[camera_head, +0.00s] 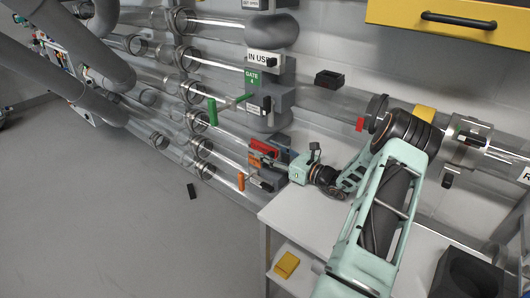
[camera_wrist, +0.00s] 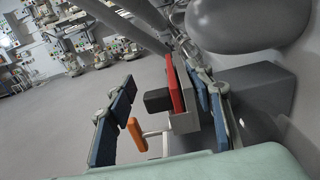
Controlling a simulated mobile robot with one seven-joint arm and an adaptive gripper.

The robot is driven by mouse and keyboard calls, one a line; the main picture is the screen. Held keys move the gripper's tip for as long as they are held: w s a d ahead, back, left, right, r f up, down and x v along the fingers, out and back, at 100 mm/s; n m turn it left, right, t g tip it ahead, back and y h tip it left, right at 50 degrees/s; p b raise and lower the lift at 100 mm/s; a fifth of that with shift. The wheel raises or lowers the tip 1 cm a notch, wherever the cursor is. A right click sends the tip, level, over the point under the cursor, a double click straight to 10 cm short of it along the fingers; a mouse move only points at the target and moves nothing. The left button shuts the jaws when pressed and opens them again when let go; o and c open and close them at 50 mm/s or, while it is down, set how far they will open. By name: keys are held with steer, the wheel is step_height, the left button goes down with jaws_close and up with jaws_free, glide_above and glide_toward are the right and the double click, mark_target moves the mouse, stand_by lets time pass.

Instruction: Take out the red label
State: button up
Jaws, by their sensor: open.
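The red label (camera_wrist: 174,88) is a thin upright red plate in the wrist view, standing in a grey holder (camera_wrist: 184,122). In the head view, a red plate (camera_head: 263,146) shows at the tube valves, just left of my teal gripper (camera_head: 266,165). In the wrist view my gripper (camera_wrist: 160,98) is open, with blue pads on both fingers. The red label appears between the fingers, much closer to the right one. I cannot tell whether that finger touches it. A black block (camera_wrist: 157,100) is beside the label, on its left.
An orange handle (camera_wrist: 136,134) is low between the fingers in the wrist view; it also shows in the head view (camera_head: 241,181). Large grey housings (camera_wrist: 255,90) crowd the right side. Clear tubes (camera_head: 205,65) and a green handle (camera_head: 213,112) are above. A white table (camera_head: 300,215) is below.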

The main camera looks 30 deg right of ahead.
steer(key=shift+c, duration=0.5)
steer(key=c, duration=1.2)
steer(key=shift+o, duration=0.2)
steer(key=shift+r, duration=0.15)
